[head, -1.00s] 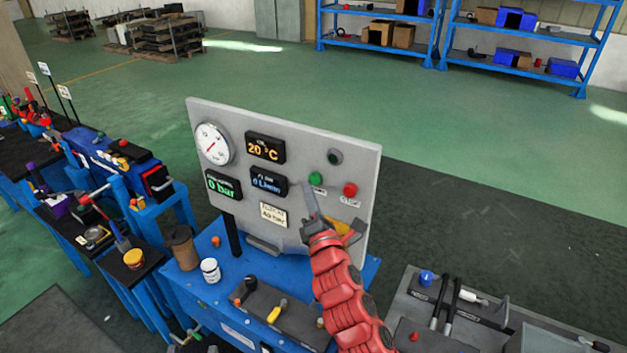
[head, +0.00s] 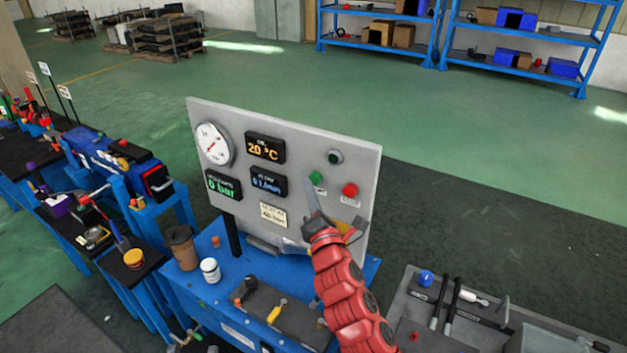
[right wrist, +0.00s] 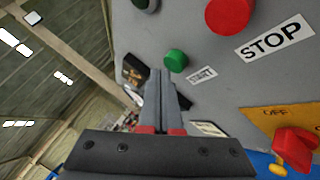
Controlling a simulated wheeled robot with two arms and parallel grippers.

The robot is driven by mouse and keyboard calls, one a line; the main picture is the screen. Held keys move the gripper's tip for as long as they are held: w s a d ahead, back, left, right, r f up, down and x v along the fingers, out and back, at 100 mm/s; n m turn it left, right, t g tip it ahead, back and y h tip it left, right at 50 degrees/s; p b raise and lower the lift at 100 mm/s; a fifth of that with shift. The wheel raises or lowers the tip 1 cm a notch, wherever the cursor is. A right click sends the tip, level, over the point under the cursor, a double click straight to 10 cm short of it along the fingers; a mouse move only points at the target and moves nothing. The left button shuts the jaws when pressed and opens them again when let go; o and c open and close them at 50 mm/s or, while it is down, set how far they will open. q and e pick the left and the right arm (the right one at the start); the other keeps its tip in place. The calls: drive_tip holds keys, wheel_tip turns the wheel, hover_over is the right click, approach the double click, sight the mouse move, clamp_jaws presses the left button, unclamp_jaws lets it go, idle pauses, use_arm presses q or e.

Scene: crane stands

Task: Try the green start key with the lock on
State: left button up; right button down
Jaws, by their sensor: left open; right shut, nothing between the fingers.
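The green start key (head: 317,178) sticks out of the grey panel (head: 345,140), left of the red stop button (head: 350,190). It also shows in the right wrist view (right wrist: 175,60). My right gripper (head: 310,192) is shut and empty, its fingertips just below and left of the green key; contact cannot be told. In the right wrist view its fingers (right wrist: 159,80) lie beside the key. A yellow plate marked OFF (right wrist: 280,122) carries a red handle (right wrist: 296,142) with a yellow piece by it; the lock's details are unclear. My left gripper is not in view.
The panel has a round gauge (head: 213,144) and displays, one reading 0 bar (head: 223,185). A white jar (head: 210,270) and a brown cup (head: 181,248) stand on the blue bench below. A grey bench (head: 480,325) with levers lies at right.

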drive_tip(key=shift+w+d, duration=0.4)
drive_tip(key=shift+w, duration=0.15)
idle(0.8)
idle(0.3)
drive_tip(key=shift+s+a+b, duration=0.4)
drive_tip(key=shift+s+a, duration=0.1)
drive_tip(key=shift+s, duration=0.25)
drive_tip(key=shift+s+a+b, duration=0.55)
drive_tip(key=shift+s+a, duration=0.15)
drive_tip(key=shift+s, duration=0.35)
drive_tip(key=shift+s+a+b, duration=0.55)
drive_tip(key=shift+s+a, duration=0.15)
drive_tip(key=shift+s, duration=0.35)
